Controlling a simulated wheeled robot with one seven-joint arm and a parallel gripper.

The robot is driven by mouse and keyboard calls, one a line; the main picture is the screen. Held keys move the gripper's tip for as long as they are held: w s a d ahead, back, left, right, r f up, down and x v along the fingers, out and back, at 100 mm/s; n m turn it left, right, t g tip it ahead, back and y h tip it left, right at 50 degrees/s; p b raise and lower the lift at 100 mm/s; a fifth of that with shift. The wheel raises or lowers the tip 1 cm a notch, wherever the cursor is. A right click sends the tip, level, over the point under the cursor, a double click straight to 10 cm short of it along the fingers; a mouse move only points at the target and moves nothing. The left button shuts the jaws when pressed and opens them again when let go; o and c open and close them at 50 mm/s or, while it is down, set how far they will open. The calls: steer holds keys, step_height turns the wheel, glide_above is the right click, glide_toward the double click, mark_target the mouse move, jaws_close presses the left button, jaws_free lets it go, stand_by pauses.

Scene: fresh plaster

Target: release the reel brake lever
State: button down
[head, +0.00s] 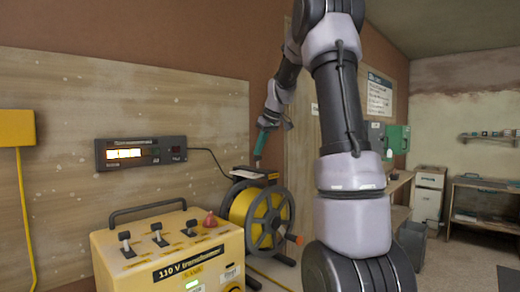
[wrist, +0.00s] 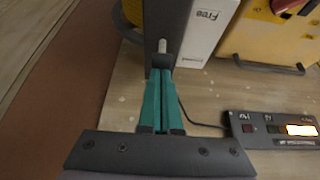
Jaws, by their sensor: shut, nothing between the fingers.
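The cable reel (head: 262,215) stands on the floor beside the yellow transformer, with yellow cable wound on it. A dark bracket with a white plate marked "Free" (wrist: 207,16) sits on top of it. In the wrist view, the brake lever (wrist: 162,47) shows as a short pale rod with a dark end, left of the plate. My gripper (head: 257,157) is above the reel, pointing down. Its teal fingers (wrist: 161,76) are together and empty, their tips right at the lever's dark end. I cannot tell if they touch it. The lever's base is hidden.
The yellow 110 V transformer (head: 175,262) with several switches and a red knob stands left of the reel. A display box (head: 140,153) is on the plywood wall, its black cable running towards the reel. A bench (head: 400,186) is behind on the right.

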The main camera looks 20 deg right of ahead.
steer(key=shift+s+f, duration=0.2)
steer(key=shift+f, duration=0.4)
steer(key=w+v, duration=0.1)
steer(key=v, duration=1)
steer(key=shift+s+r, duration=0.2)
steer(key=shift+r, duration=0.35)
steer(key=s+a+f+m, duration=0.1)
steer(key=s+a+m, duration=0.1)
steer(key=s+a, duration=0.4)
steer(key=s+a+m, duration=0.2)
steer(key=s+a, duration=0.1)
steer(key=s, duration=0.5)
steer(key=s+a+f+m+t, duration=0.1)
steer(key=s+a+f+m, duration=0.1)
steer(key=s, duration=0.5)
steer(key=s+a+f+m, duration=0.2)
steer(key=s+a+f, duration=0.1)
steer(key=s+f, duration=0.4)
steer(key=shift+a+m+t, duration=0.3)
steer(key=shift+a+t, duration=0.05)
steer(key=shift+t, duration=0.05)
steer(key=shift+d, duration=0.1)
